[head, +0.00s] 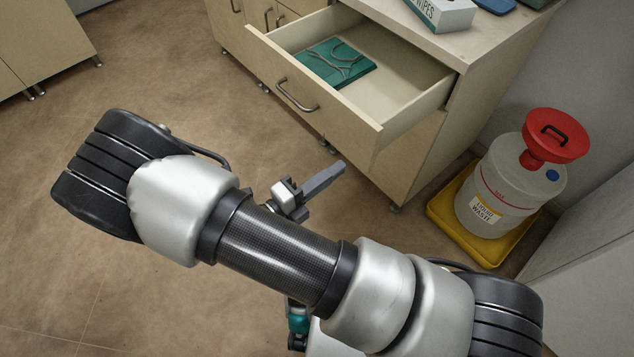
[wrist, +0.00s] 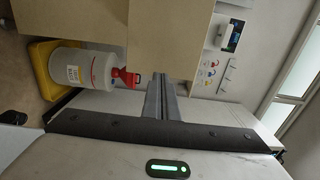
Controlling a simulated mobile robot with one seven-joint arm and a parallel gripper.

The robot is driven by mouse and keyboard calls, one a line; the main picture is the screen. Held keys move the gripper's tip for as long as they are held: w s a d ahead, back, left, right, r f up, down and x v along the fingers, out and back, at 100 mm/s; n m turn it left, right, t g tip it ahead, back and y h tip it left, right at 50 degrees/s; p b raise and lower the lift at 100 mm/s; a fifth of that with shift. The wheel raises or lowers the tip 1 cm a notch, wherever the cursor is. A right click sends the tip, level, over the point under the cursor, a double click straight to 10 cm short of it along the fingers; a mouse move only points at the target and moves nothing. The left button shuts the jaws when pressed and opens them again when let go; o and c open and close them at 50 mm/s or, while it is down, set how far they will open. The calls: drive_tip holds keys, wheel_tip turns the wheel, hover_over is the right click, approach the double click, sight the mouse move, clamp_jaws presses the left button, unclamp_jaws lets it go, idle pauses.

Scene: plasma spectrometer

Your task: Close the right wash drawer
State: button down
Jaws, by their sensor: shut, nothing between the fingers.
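The wash drawer (head: 368,128) is pulled well out of the beige cabinet (head: 408,160) in the head view. Its front has a curved metal handle (head: 297,97). A green folded item with grey tubing (head: 338,64) lies inside it. My gripper (head: 338,171) is shut and empty, in front of and below the drawer front, and it appears apart from it. In the wrist view, my gripper's fingers (wrist: 161,82) are together and point toward a beige panel (wrist: 168,38). I cannot tell which part of the cabinet or drawer that panel is.
A white liquid waste container (head: 500,185) with a red funnel (head: 553,137) stands in a yellow tray (head: 452,237) right of the cabinet. A wipes box (head: 444,14) is on the counter (head: 425,38). The brown floor (head: 170,65) at left is clear.

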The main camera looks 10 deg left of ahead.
sight(441, 93)
drive_tip(key=b+x, duration=0.1)
drive_tip(key=x, duration=0.5)
drive_tip(key=shift+w+d, duration=0.15)
drive_tip(key=shift+d, duration=0.05)
drive_tip(key=p+x, duration=0.3)
drive_tip(key=x, duration=2.9)
drive_tip(key=shift+d, duration=0.15)
drive_tip(key=shift+r, duration=0.1)
drive_tip(key=shift+w+d+r, duration=0.1)
drive_tip(key=shift+w, duration=0.05)
drive_tip(key=shift+p, duration=0.3)
